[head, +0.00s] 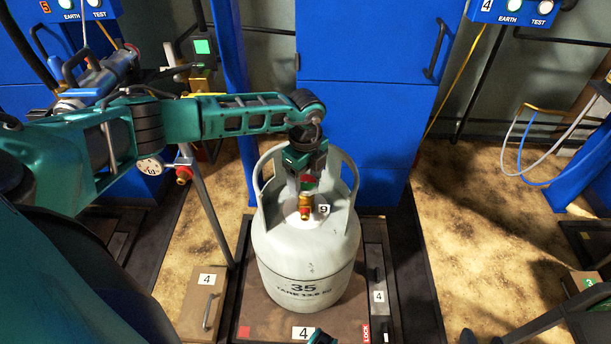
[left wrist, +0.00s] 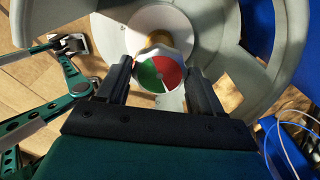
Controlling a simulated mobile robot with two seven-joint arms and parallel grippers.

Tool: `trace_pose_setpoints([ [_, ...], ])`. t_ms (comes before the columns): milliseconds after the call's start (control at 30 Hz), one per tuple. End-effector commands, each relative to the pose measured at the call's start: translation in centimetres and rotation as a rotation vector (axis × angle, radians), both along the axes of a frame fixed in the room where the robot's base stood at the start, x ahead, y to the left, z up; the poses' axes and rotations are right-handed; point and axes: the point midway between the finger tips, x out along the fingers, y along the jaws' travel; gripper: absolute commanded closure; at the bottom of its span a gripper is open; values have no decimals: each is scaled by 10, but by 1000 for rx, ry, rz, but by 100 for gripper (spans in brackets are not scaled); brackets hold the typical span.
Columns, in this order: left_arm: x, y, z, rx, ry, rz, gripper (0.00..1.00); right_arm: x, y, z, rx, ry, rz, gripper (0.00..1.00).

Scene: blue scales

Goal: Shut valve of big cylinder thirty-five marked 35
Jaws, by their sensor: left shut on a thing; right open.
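The big cylinder (head: 305,262) is pale grey, marked 35, and stands upright on a scale platform (head: 265,322) labelled 4. A brass valve outlet (head: 305,205) and a small tag reading 9 show inside its collar. My left gripper (head: 307,180) reaches down into the collar from above, shut on the valve knob. In the head view the gripper hides most of the knob. My right gripper (head: 320,338) is only partly visible at the bottom edge.
The collar (head: 347,180) stands around the valve, close to my left gripper. A blue cabinet (head: 365,90) is behind the cylinder. A pressure gauge (head: 151,165) and red-ended connector (head: 184,174) hang at the left. Stained floor (head: 470,200) lies open at the right.

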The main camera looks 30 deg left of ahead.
Motion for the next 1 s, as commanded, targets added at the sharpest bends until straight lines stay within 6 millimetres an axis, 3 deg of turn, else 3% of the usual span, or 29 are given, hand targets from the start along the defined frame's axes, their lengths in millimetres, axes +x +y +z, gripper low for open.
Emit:
trace_pose_setpoints([
  [1000, 1, -2, 0, -2, 1, -889, 64, -4, -9, 13, -19, -1, -11, 57],
])
